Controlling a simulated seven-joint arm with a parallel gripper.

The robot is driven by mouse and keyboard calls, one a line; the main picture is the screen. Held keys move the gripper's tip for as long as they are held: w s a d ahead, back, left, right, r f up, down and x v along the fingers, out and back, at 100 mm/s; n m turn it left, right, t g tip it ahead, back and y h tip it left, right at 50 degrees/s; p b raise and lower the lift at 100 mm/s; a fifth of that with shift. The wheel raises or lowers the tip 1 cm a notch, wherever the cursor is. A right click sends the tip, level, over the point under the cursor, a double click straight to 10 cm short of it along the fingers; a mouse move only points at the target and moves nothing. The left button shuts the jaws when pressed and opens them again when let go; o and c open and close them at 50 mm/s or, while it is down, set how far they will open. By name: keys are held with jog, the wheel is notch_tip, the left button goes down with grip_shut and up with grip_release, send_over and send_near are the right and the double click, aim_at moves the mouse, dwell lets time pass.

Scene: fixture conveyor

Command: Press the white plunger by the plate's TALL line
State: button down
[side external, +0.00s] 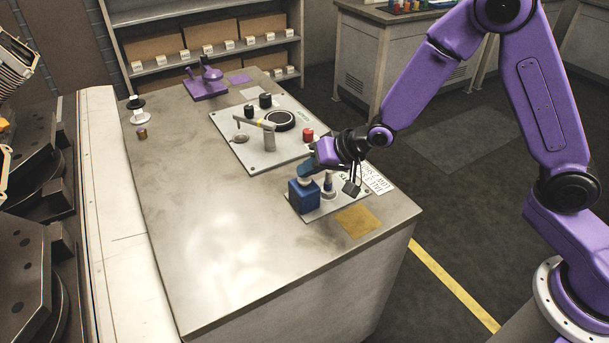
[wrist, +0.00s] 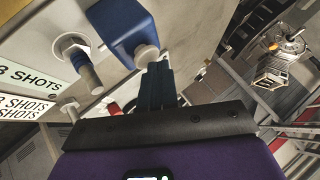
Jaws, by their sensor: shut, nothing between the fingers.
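A blue block (side external: 303,197) stands at the left end of a small light plate (side external: 325,212) near the bench's front right. A whitish round plunger cap (wrist: 147,54) sticks out of the blue block (wrist: 122,27) in the wrist view. A second plunger, a grey stem with a ringed base (wrist: 82,64), stands beside it and also shows in the side view (side external: 328,186). My gripper (wrist: 158,70) is shut and empty, its fingertips close by the whitish cap; I cannot tell if they touch. Label strips (wrist: 28,70) read "3 SHOTS"; the TALL wording is not clearly readable.
A larger plate with a lever (side external: 258,124), black dial (side external: 280,120) and red knob (side external: 308,134) lies behind. A tan square (side external: 357,220) is at the front edge. A purple fixture (side external: 206,82) stands far back. The bench's left front is clear.

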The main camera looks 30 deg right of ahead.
aim_at(310, 179)
dwell(0.4)
jog(key=shift+r, duration=1)
notch_tip(310, 179, up, 5)
dwell(0.4)
jog(key=shift+s, duration=0.1)
dwell(0.5)
jog(key=s+d+r+n+g+h, duration=0.1)
jog(key=s+d+n, duration=0.3)
jog(key=s, duration=0.7)
jog(key=s+d+r+n+g+h, duration=0.1)
jog(key=s+d+n, duration=0.4)
jog(key=s, duration=0.7)
jog(key=s+d+r+n+g+h, duration=0.1)
jog(key=s+d+n+g+h, duration=0.2)
jog(key=s, duration=0.8)
jog(key=d+n+g, duration=0.2)
jog(key=d, duration=0.2)
jog(key=shift+s, duration=0.15)
